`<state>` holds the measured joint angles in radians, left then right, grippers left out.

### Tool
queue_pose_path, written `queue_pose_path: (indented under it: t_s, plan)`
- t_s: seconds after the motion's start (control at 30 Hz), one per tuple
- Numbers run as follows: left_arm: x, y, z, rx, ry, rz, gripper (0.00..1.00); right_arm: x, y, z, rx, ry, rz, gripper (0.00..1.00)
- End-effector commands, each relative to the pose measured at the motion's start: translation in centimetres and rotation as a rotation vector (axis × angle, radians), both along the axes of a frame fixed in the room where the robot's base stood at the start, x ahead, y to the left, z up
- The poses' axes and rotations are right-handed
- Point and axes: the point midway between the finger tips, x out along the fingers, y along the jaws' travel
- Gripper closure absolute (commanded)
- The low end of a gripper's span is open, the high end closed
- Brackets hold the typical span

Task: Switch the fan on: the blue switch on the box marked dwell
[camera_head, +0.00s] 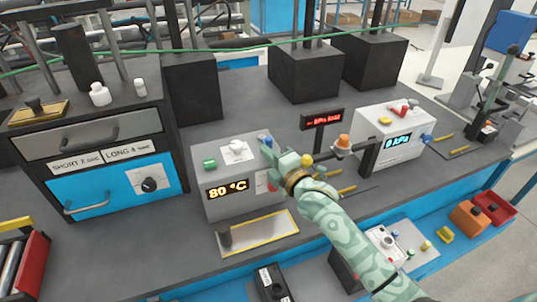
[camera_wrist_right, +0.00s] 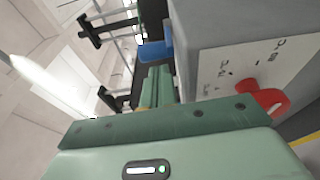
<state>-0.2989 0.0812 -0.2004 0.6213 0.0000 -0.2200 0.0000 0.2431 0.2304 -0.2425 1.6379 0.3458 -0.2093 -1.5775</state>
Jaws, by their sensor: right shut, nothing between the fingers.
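A grey box (camera_head: 235,205) with an "80 °C" display stands mid-bench, with a green knob (camera_head: 210,164), a white dial (camera_head: 237,151) and a small blue switch (camera_head: 264,138) on its top. I cannot read the word dwell on any box. My right gripper (camera_head: 270,152) is shut and empty at this box's upper right edge, close to the blue switch; contact cannot be told. In the wrist view the gripper fingers (camera_wrist_right: 158,88) are beside a white panel with a red knob (camera_wrist_right: 265,101); a blue piece (camera_wrist_right: 155,52) shows beyond the fingertips. My left gripper is out of view.
A "0 kPa" box (camera_head: 395,160) with coloured controls stands at right, behind a dark post. A red-lettered sign (camera_head: 322,119) is between the boxes. A drawer cabinet (camera_head: 90,150) is at left, a yellow-edged tray (camera_head: 258,233) in front. Dark blocks (camera_head: 305,75) stand behind.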

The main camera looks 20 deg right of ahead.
Motion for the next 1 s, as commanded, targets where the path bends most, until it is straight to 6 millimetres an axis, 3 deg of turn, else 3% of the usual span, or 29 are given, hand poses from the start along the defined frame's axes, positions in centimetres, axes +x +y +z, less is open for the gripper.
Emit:
queue_pose_path:
  t_s: [1.0]
  plan:
    - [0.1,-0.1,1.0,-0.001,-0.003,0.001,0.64,0.0,-1.3,0.1,-0.003,0.0,0.001,1.0]
